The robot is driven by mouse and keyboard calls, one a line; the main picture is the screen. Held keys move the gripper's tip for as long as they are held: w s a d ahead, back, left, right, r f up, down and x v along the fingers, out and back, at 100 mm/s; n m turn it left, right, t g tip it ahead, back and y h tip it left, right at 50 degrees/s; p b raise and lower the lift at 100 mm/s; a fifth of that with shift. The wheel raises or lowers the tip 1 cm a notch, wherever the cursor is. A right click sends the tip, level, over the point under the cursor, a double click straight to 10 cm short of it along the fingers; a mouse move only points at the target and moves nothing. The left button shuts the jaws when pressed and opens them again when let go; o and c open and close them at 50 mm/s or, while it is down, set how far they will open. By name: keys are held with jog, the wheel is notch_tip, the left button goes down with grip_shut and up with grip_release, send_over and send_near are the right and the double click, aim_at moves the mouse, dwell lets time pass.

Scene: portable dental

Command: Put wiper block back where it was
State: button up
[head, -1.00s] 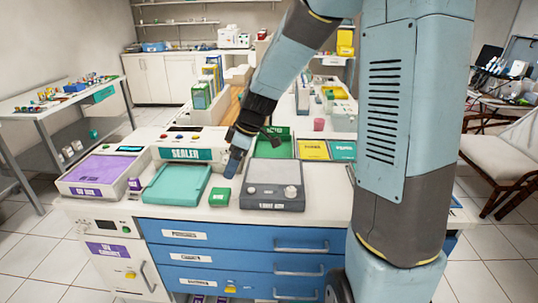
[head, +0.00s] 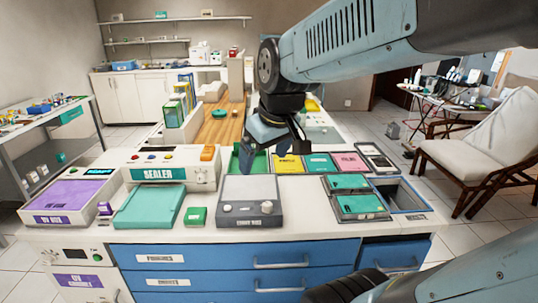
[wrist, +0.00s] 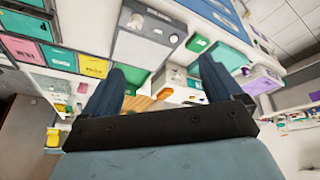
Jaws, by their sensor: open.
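No block in view is marked as the wiper block. An orange block (head: 208,153) lies on top of the sealer (head: 158,173), at its right end. A small green block (head: 197,215) lies on the counter between the teal tray (head: 150,207) and the grey device (head: 249,190); it also shows in the wrist view (wrist: 197,43). A small purple block (head: 104,208) is left of the teal tray. My gripper (head: 272,153) is open and empty, above the back of the grey device and right of the sealer. In the wrist view its fingers (wrist: 162,78) are apart with nothing between them.
A green tray (head: 260,161) is behind the grey device. Yellow, teal and pink panels (head: 318,162) lie right of it. An open bin (head: 402,196) is at the counter's right end. A purple-topped unit (head: 62,203) stands at the left. Bare counter shows along the front edge.

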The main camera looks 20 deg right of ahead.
jog(key=s+d+r+m, duration=0.1)
jog(key=s+d+m, duration=0.2)
jog(key=s, duration=0.3)
jog(key=shift+d+r+t+h, duration=0.2)
jog(key=shift+r+t+h, duration=0.1)
jog(key=shift+t, duration=0.1)
dwell(1.6)
